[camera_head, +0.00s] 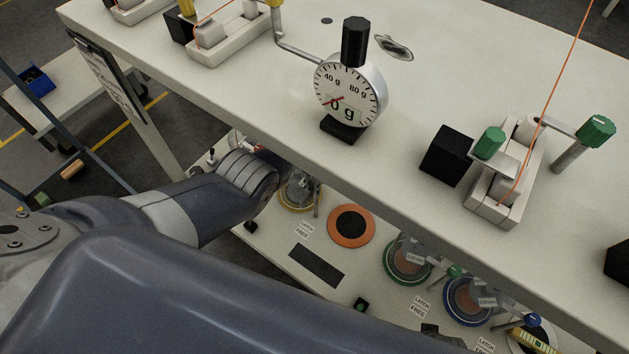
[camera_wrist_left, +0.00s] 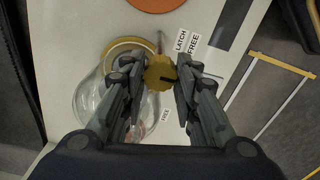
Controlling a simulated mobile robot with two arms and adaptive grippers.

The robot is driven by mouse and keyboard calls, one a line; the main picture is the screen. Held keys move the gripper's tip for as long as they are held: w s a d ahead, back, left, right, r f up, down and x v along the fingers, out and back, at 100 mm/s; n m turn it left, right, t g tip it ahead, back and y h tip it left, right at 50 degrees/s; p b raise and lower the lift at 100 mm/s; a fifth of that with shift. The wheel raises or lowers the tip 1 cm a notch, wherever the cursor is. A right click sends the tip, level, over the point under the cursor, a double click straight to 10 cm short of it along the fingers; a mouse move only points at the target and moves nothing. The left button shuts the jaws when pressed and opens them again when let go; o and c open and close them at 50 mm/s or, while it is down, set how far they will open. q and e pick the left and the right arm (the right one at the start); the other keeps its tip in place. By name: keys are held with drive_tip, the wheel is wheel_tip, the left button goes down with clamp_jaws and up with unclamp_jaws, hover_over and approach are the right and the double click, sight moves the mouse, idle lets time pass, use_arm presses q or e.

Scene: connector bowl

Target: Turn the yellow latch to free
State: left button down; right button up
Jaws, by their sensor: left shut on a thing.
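In the left wrist view, the yellow latch (camera_wrist_left: 159,73) has a lobed knob with a dark slot or mark on its top. My left gripper (camera_wrist_left: 160,68) is shut on this knob, one finger on each side. Beside it is a clear glass vessel (camera_wrist_left: 88,100) with a yellow ring (camera_wrist_left: 124,43). In the head view, the yellow-ringed station (camera_head: 297,205) is partly under the upper shelf; my left fingers are hidden there. My right gripper is not in view.
The upper shelf (camera_head: 250,105) overhangs the lower board and carries a dial gauge (camera_head: 350,95) and a green-knobbed fixture (camera_head: 507,180). An orange disc (camera_head: 351,226), a green-ringed station (camera_head: 405,262) and a blue-ringed station (camera_head: 468,300) stand along the lower board.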

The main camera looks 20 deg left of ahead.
use_arm(q)
drive_tip(key=shift+a, duration=0.1)
drive_tip(key=c, duration=1.4)
unclamp_jaws()
drive_tip(key=shift+o, duration=1)
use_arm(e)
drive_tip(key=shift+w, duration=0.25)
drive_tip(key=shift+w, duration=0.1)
use_arm(q)
drive_tip(key=shift+r, duration=0.15)
drive_tip(key=shift+r, duration=0.4)
wheel_tip(320, 180, up, 11)
